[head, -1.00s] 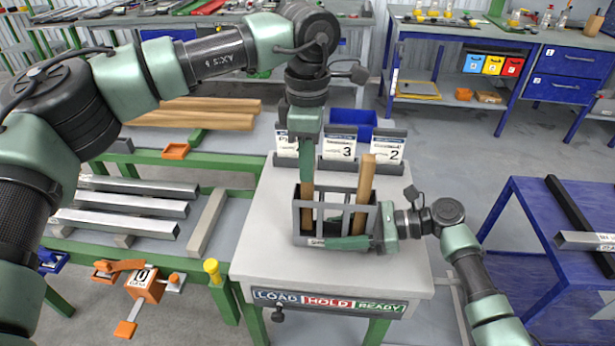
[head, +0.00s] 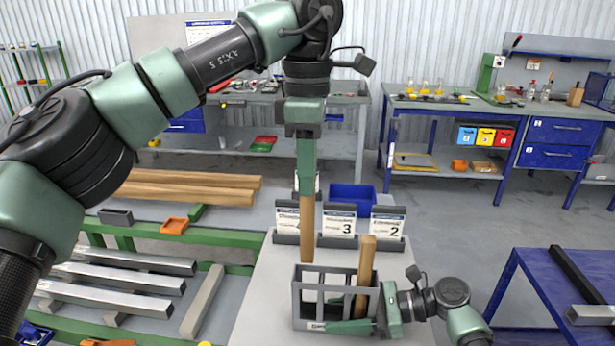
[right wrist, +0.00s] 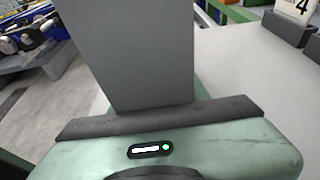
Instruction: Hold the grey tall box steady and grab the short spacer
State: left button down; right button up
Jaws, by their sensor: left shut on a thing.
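The grey tall box (head: 297,308) stands upright on the pale table top in the head view. It is an open frame with slots. A wooden spacer (head: 366,262) stands inside its right part, its top above the rim. My left gripper (head: 307,192) is shut on another wooden spacer (head: 307,228), held upright over the left part. That spacer's lower end is near the rim. My right gripper (head: 362,326) is at the box's lower right, one finger along its front. The box's grey side (right wrist: 130,50) fills the right wrist view's middle. Its other finger and its grip are hidden.
Card holders numbered 3 (head: 339,224) and 2 (head: 386,226) stand behind the box, with a blue bin (head: 352,196). Metal bars (head: 120,285) lie on the left rack. A blue table (head: 540,300) is at the right, across a floor gap.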

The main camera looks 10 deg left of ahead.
jog(key=o, duration=0.4)
jog(key=shift+o, duration=0.2)
